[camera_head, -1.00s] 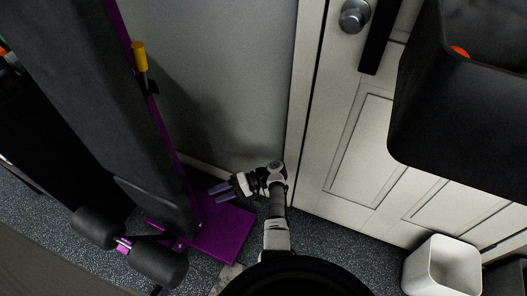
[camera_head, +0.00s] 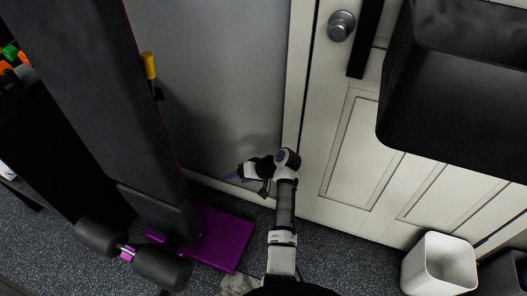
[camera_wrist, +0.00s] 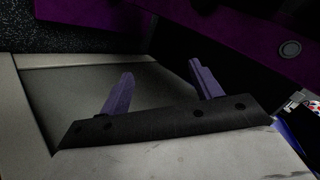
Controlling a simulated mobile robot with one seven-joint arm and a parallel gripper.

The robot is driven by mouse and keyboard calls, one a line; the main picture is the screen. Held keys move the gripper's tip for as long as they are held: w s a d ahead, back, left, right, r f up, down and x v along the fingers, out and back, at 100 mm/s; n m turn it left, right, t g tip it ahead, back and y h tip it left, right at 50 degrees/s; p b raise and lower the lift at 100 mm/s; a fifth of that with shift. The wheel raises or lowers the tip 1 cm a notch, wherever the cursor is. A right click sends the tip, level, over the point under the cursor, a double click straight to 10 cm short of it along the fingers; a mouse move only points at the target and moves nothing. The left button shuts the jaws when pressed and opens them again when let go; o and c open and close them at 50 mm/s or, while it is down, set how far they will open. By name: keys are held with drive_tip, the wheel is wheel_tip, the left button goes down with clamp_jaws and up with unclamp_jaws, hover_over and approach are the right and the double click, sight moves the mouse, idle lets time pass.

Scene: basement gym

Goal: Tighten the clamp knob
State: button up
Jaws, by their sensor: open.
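A yellow-handled part (camera_head: 150,66) stands on the side of the upright black padded bench (camera_head: 85,90), at the left in the head view. It may be the clamp knob; I cannot tell for certain. My gripper (camera_head: 234,175) is low in front of the grey wall, right of the bench and below the yellow part, apart from both. In the wrist view its two purple fingers (camera_wrist: 160,72) are spread with nothing between them. A round disc (camera_wrist: 290,48) shows on a purple bar (camera_wrist: 225,35) there; I cannot tell whether it is a knob or a bolt.
A purple base plate (camera_head: 222,238) lies on the speckled floor left of my arm. Black rollers (camera_head: 160,267) project at lower left. A panelled door (camera_head: 345,150), a black bin (camera_head: 450,110) and a white bin (camera_head: 440,262) are on the right.

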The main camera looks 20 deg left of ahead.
drive_tip(key=w+d+r+m+t+h, duration=0.1)
drive_tip(key=w+d+r+t+h, duration=0.1)
drive_tip(key=w+d+r+t, duration=0.4)
wheel_tip(320, 180, up, 3)
drive_tip(key=shift+w+d+f+m, duration=0.1)
drive_tip(key=shift+w+d+m, duration=0.3)
drive_tip(key=shift+w, duration=0.15)
drive_tip(key=shift+a, duration=0.1)
